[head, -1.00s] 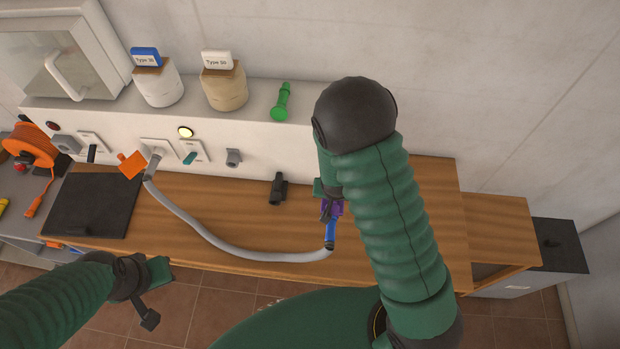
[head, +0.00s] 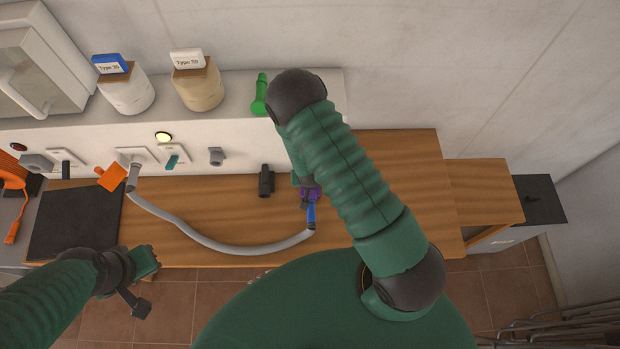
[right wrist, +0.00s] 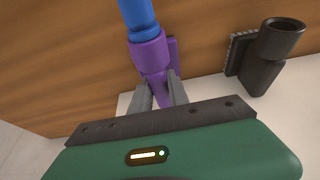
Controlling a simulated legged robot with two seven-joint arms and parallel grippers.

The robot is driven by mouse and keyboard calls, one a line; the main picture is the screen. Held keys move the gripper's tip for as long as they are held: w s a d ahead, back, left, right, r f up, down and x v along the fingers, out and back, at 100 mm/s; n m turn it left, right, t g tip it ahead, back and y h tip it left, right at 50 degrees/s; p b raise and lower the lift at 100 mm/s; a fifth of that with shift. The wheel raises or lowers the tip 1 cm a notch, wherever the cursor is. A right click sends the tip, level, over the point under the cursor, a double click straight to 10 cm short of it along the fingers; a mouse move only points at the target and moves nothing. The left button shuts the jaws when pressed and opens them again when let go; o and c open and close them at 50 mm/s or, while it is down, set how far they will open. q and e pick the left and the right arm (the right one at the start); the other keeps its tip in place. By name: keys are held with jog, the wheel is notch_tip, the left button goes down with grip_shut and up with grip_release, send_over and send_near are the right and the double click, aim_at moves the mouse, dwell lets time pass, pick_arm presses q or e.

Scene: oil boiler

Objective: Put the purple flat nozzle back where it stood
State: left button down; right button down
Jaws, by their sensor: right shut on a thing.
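The purple flat nozzle (head: 309,193) is over the wooden worktop, partly hidden by my right arm. In the right wrist view the purple nozzle (right wrist: 150,55) sits between the two fingers of my right gripper (right wrist: 159,85), which is shut on it. A blue tubular piece (head: 311,214) joins the nozzle to the end of the grey hose (head: 235,246). The blue piece (right wrist: 138,14) also shows at the top of the wrist view. My left gripper (head: 145,280) hangs in front of the worktop at left, apart from everything; its finger opening is unclear.
A black nozzle (head: 266,181) stands left of the purple one, near the white console (head: 300,150). A green nozzle (head: 261,95) and two labelled jars (head: 196,88) are on the console top. The worktop (head: 400,190) is clear at right. A black plate (head: 75,220) lies left.

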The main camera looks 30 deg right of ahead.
jog(key=shift+s+a, duration=0.2)
jog(key=shift+a, duration=0.05)
jog(key=shift+f, duration=0.1)
jog(key=c, duration=1.5)
grip_release()
jog(key=shift+s, duration=0.1)
jog(key=shift+o, duration=1.1)
jog(key=shift+d, duration=0.4)
jog(key=shift+r, duration=0.2)
jog(key=shift+a+r, duration=0.15)
jog(key=shift+r, duration=0.05)
pick_arm(q)
jog(key=shift+s+a+f+b, duration=0.1)
jog(key=shift+s+f+b, duration=0.05)
jog(key=shift+f+b, duration=1.05)
pick_arm(e)
jog(key=s+a+r+n, duration=0.2)
jog(key=s+r, duration=0.1)
jog(key=r, duration=0.5)
jog(key=s+a+r+n+y, duration=0.1)
jog(key=s+a+r+n, duration=0.1)
jog(key=r, duration=0.6)
jog(key=s+a+r+n+g+y, duration=0.1)
jog(key=s+a+r+n, duration=0.1)
jog(key=r, duration=0.5)
jog(key=shift+s+a+r, duration=0.4)
jog(key=shift+s+a, duration=0.4)
jog(key=shift+s, duration=0.15)
